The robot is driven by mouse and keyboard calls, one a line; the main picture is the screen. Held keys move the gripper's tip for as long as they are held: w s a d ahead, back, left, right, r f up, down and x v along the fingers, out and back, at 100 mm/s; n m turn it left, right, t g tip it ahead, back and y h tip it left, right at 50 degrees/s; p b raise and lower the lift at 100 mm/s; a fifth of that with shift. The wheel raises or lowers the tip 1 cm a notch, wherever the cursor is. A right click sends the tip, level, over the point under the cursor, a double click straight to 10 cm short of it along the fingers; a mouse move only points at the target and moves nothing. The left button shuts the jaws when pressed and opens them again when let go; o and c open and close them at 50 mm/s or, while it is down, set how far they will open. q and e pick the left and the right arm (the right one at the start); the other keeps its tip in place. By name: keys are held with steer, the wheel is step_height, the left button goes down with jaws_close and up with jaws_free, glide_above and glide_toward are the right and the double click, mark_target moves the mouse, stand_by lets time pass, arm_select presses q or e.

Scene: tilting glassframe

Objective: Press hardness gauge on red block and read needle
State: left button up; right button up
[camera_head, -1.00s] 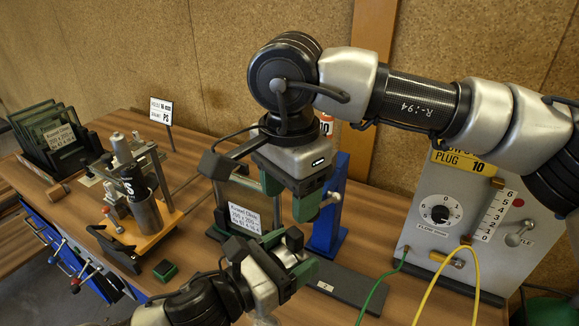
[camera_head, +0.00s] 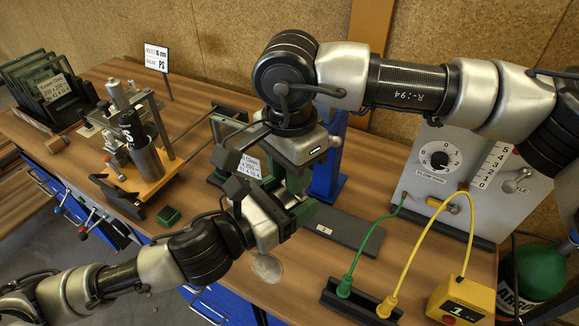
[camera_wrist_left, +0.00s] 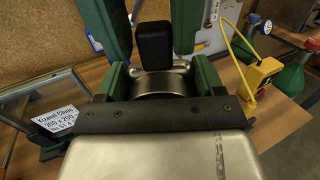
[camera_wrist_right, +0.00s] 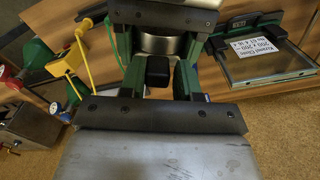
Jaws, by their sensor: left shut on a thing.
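In the left wrist view my left gripper (camera_wrist_left: 165,98) is shut on a silver round thing (camera_wrist_left: 165,84), perhaps the hardness gauge; no dial or needle shows. A black block-like part (camera_wrist_left: 154,44) sticks out from it towards my right gripper. In the right wrist view my right gripper (camera_wrist_right: 159,82) faces the left one, its green fingers on either side of the black part with gaps beside it. I cannot make out a red block.
A wooden-based fixture (camera_head: 150,183) stands left, with a small green block (camera_head: 168,215) before it. A glass frame (camera_wrist_right: 270,55) with a label is close by the grippers. A dark plate (camera_head: 350,237), cables, a yellow box (camera_head: 462,300) and a control panel (camera_head: 460,170) are right.

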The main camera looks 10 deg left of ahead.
steer(key=c, duration=0.4)
arm_select(q)
steer(key=o, duration=1.2)
arm_select(e)
jaws_close()
